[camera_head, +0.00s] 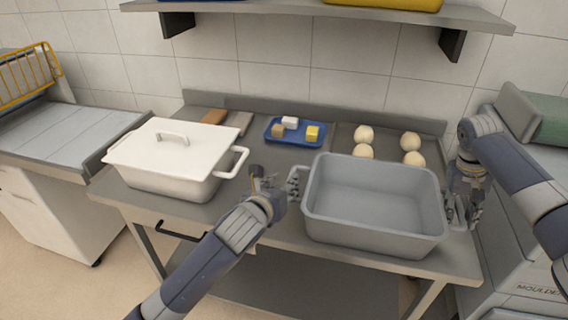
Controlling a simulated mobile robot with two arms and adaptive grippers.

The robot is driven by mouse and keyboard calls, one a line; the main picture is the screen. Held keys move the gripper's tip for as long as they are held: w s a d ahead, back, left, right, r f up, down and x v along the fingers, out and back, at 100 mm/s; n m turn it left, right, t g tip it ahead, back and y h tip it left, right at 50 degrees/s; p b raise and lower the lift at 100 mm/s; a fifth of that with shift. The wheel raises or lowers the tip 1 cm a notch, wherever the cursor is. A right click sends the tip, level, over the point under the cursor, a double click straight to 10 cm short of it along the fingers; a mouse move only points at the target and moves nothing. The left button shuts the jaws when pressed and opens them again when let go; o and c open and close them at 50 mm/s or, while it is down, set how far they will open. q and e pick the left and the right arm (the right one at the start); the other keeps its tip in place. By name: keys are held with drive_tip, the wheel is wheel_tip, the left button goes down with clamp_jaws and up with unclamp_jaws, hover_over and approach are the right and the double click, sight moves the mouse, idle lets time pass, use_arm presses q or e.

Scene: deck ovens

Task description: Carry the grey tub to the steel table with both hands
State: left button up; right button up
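The grey tub (372,236) is an empty, open rectangular bin with rounded corners. It is level at the right front of the steel table (262,228), over its front edge; I cannot tell whether its base rests on the top. My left gripper (276,181) is beside the tub's left wall, its fingers spread, with nothing visible between them. My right gripper (462,210) points down close to the tub's right wall, its fingers apart. Whether either gripper touches the tub is not clear.
A white lidded pot (172,160) stands on the table's left. A blue tray (283,138) with small blocks and a tray of dough balls (364,134) lie behind. A shelf (290,10) hangs above. A machine (518,255) stands at the right, a counter (62,136) at the left.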

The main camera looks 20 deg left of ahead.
drive_tip(key=shift+r, duration=0.1)
use_arm(q)
drive_tip(key=v, duration=0.4)
drive_tip(key=shift+s+r, duration=0.1)
drive_tip(key=shift+s, duration=0.1)
use_arm(e)
drive_tip(key=v, duration=1.1)
drive_tip(key=shift+r, duration=0.4)
drive_tip(key=shift+f, duration=0.1)
